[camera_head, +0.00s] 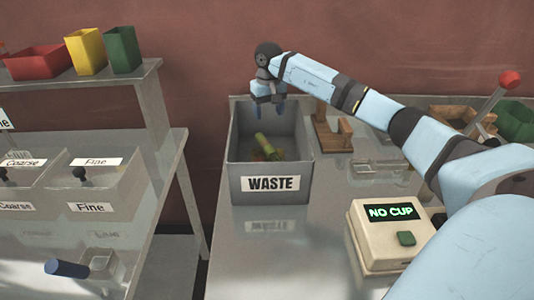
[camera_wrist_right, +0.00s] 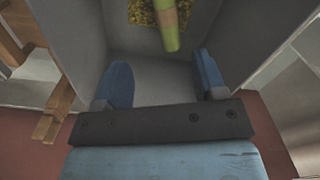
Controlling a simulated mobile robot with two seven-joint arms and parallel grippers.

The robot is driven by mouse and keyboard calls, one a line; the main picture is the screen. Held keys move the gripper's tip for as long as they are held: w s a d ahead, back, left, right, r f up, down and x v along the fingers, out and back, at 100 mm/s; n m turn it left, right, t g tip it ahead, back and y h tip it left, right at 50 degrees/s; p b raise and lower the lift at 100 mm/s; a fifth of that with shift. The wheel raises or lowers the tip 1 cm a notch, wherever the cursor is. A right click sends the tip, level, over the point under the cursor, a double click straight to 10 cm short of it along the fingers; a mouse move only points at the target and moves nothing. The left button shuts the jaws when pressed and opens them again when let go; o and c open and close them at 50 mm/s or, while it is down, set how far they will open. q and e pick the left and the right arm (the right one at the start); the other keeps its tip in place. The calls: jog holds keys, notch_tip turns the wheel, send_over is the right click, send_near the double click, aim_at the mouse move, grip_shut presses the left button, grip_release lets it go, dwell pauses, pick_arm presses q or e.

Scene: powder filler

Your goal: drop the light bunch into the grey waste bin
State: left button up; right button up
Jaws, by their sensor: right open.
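The grey waste bin (camera_head: 240,169), labelled WASTE, stands on the metal table in the head view; its inner wall also shows in the right wrist view (camera_wrist_right: 265,45). The light bunch (camera_head: 265,144) lies inside the bin, tilted, its green stalk part clear of my fingers. In the right wrist view the bunch (camera_wrist_right: 168,22) shows at the top, beyond the fingertips, with yellowish bits beside it. My right gripper (camera_head: 267,108) is open and empty above the back part of the bin, its blue fingers (camera_wrist_right: 163,75) apart. My left gripper is in neither view.
A scale-like box (camera_head: 384,240) reading NO CUP stands front right. A wooden stand (camera_head: 332,134) is right of the bin. Red, yellow and green containers (camera_head: 87,50) sit on the left shelf, above drawers marked Coarse and Fine. The table front is clear.

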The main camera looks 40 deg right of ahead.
notch_tip(320, 180, up, 14)
dwell(0.5)
jog(key=shift+f, duration=0.1)
